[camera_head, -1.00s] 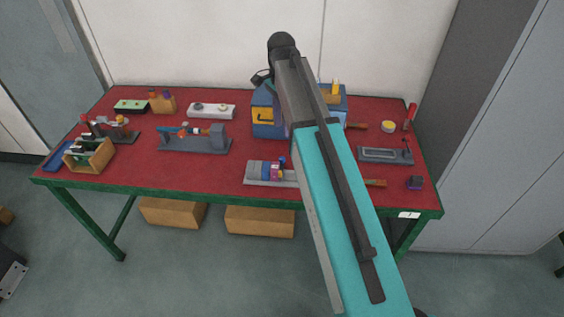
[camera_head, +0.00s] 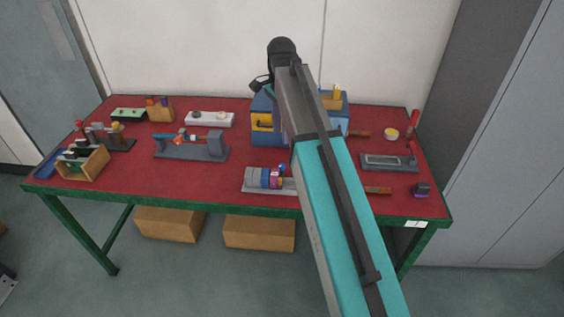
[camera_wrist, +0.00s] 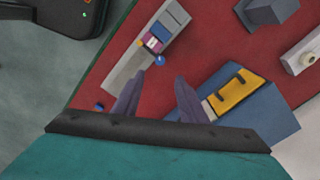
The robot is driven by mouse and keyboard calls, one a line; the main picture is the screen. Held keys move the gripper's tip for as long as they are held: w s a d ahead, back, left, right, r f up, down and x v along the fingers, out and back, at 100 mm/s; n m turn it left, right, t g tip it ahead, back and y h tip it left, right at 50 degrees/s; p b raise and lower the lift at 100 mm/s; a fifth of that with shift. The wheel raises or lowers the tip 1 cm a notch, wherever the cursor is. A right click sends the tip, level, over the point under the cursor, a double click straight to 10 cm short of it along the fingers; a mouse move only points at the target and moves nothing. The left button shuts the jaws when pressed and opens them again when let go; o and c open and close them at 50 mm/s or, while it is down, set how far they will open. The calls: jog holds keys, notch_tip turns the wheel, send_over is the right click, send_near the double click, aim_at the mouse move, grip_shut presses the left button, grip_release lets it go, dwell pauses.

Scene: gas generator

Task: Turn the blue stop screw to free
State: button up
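A blue round knob (camera_wrist: 159,61), which may be the blue stop screw, sticks out from the side of a grey fixture (camera_wrist: 125,76) with blue, white and purple blocks in a row. The knob also shows in the head view (camera_head: 282,168), near the table's front edge. My gripper (camera_wrist: 158,80) is open, its two purple-grey fingers apart and empty. In the wrist view the knob appears just beyond the fingertips, between them and not held. In the head view my arm covers part of the fixture and the gripper is mostly hidden.
A blue box (camera_head: 267,132) with a yellow front stands behind the fixture, and shows close to the right finger in the wrist view (camera_wrist: 260,110). A grey fixture with a long shaft (camera_head: 191,150) is to the left. Bare red tabletop (camera_head: 150,183) lies at the front left.

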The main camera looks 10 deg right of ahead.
aim_at(282, 166)
jog(key=shift+f+p, duration=1.15)
jog(key=shift+f, duration=5.7)
grip_shut()
